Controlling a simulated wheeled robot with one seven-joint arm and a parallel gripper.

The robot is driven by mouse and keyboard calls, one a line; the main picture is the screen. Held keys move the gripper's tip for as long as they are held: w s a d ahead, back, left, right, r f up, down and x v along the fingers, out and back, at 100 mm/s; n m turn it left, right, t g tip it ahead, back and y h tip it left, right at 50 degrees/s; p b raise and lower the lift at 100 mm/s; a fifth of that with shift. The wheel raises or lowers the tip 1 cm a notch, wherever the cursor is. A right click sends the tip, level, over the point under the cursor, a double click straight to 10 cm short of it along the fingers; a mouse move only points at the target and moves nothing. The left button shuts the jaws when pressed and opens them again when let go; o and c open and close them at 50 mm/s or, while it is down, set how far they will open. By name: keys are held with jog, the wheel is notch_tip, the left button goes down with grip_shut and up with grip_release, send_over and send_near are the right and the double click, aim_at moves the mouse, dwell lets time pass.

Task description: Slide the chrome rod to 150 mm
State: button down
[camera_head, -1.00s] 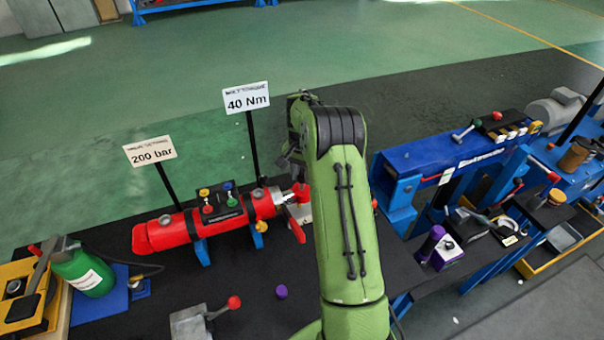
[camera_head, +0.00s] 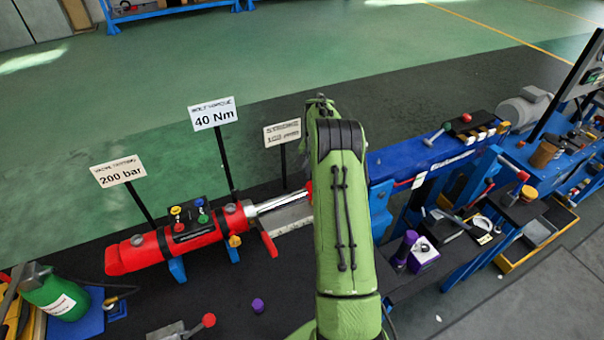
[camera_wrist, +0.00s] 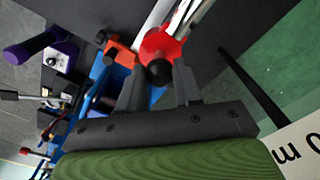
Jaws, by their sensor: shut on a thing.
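The chrome rod (camera_head: 280,203) sticks out of the right end of the red cylinder (camera_head: 175,240) and runs behind my arm in the head view. In the wrist view the rod (camera_wrist: 186,18) leads up from a red end piece (camera_wrist: 158,42) with a dark round knob (camera_wrist: 160,72). My gripper (camera_wrist: 160,84) is shut on this rod end, with the knob between its fingers. In the head view my arm hides the gripper, and only a bit of red shows beside it. A stroke sign (camera_head: 282,132) stands behind the rod; its number is hard to read.
Signs reading 40 Nm (camera_head: 212,114) and 200 bar (camera_head: 118,172) stand behind the cylinder. A blue crane beam (camera_head: 430,158) lies right of my arm. A purple-handled tool (camera_head: 405,250) and a small purple cap (camera_head: 257,305) are nearer.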

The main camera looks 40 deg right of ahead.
jog(key=shift+s+d, duration=0.15)
jog(key=shift+d, duration=0.4)
jog(key=shift+s+d, duration=0.15)
jog(key=shift+d, duration=0.35)
jog(key=shift+w+a, duration=0.1)
jog(key=shift+a, duration=0.15)
jog(key=c, duration=0.8)
grip_release()
jog(key=shift+a, duration=0.1)
notch_tip(320, 180, up, 16)
jog(key=shift+f+p, duration=0.1)
jog(key=shift+p, duration=0.85)
